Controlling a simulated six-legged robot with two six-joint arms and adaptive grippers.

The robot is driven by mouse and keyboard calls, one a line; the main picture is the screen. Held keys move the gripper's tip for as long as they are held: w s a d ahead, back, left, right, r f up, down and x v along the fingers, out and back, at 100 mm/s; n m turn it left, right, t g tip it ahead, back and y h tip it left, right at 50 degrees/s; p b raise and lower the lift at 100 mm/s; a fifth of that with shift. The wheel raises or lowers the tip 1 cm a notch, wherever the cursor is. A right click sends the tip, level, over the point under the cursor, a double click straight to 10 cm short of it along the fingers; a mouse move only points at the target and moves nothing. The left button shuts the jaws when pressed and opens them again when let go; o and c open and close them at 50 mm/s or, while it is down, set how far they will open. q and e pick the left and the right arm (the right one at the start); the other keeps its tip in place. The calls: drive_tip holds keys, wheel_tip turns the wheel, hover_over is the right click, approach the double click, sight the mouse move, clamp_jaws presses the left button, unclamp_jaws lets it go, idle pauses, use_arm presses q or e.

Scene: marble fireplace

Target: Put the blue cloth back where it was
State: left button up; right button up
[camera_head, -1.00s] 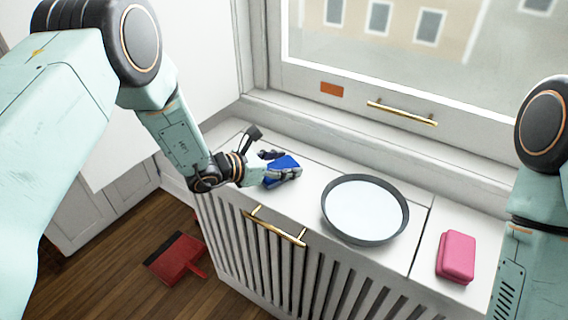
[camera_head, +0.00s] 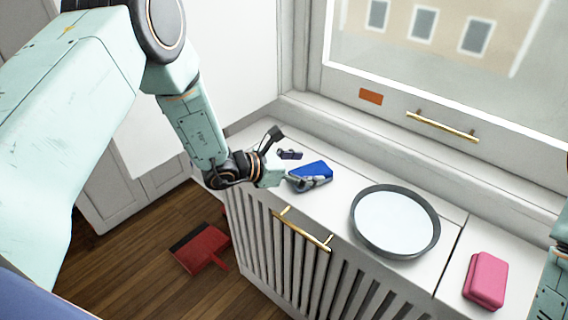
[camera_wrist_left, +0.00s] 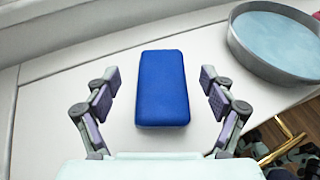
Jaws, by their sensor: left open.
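The blue cloth (camera_head: 311,171) is a folded, block-like pad lying flat on the white radiator cover, left of the round pan. It also shows in the left wrist view (camera_wrist_left: 162,88), centred ahead of the fingers. My left gripper (camera_head: 303,168) is open at the cloth, with its fingers apart on either side of the near part; it also shows in the left wrist view (camera_wrist_left: 160,95). White surface shows between each finger and the cloth there. Of my right arm only a part shows at the right edge; its gripper is out of view.
A round grey-rimmed pan (camera_head: 354,232) stands right of the cloth. A pink folded cloth (camera_head: 486,279) lies further right. Gold handles are on the cover's front (camera_head: 303,229) and the window frame (camera_head: 442,126). A red dustpan (camera_head: 201,248) lies on the wooden floor.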

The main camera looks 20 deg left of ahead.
sight(318, 167)
use_arm(q)
drive_tip(key=p+v, duration=0.1)
drive_tip(key=v, duration=0.7)
drive_tip(key=shift+s+a+r, duration=0.1)
drive_tip(key=shift+s+a, duration=0.05)
drive_tip(key=shift+s, duration=0.1)
drive_tip(key=shift+w, duration=0.1)
drive_tip(key=b+x, duration=0.2)
drive_tip(key=x, duration=1)
drive_tip(key=shift+r, duration=0.1)
drive_tip(key=shift+w+r, duration=0.1)
drive_tip(key=shift+r, duration=0.65)
drive_tip(key=shift+f, duration=0.1)
